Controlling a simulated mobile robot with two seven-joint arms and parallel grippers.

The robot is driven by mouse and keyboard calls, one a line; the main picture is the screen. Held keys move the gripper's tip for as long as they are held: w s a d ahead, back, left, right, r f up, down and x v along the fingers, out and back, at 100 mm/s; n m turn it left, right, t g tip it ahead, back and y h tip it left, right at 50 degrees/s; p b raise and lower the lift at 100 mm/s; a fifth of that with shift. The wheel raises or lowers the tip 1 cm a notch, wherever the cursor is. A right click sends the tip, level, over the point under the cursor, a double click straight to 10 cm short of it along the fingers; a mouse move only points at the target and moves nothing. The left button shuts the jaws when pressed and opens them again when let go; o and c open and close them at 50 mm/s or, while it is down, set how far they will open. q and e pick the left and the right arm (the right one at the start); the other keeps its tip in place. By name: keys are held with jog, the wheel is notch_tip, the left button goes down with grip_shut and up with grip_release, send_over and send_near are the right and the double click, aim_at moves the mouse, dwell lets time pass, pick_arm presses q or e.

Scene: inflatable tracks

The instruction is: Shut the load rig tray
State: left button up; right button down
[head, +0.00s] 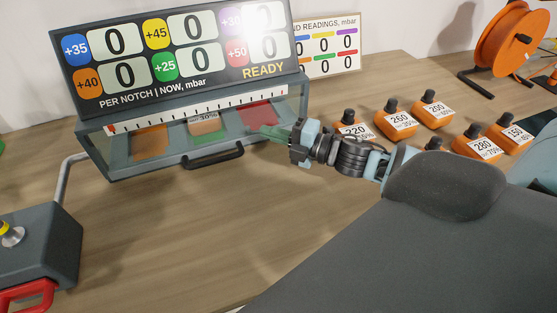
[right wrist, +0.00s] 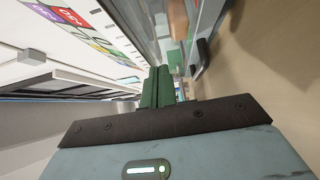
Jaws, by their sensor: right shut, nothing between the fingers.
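The load rig (head: 190,95) stands on the wooden table under a scoreboard that reads READY. Its tray, with a black handle (head: 212,157), is at the front low side; orange, green and red areas show behind the clear front. I cannot tell how far the tray sticks out. My right gripper (head: 272,132) has its green fingers shut and empty, pointing left at the right end of the rig front, right of the handle. In the right wrist view, the shut fingers (right wrist: 158,88) are beside the clear front, with the dark handle (right wrist: 201,54) beyond. My left gripper is not in view.
Several orange weights with black knobs (head: 397,118) stand right of the rig, behind my right arm. An orange reel (head: 503,40) is at the back right. A dark grey box (head: 45,245) with a red handle is at the left front. The table before the rig is clear.

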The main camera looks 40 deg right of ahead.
jog(key=s+a, duration=0.5)
jog(key=s, duration=0.4)
jog(key=shift+s+a+r, duration=0.3)
jog(key=shift+a+r, duration=0.05)
jog(key=shift+r, duration=0.05)
jog(key=shift+s, duration=0.1)
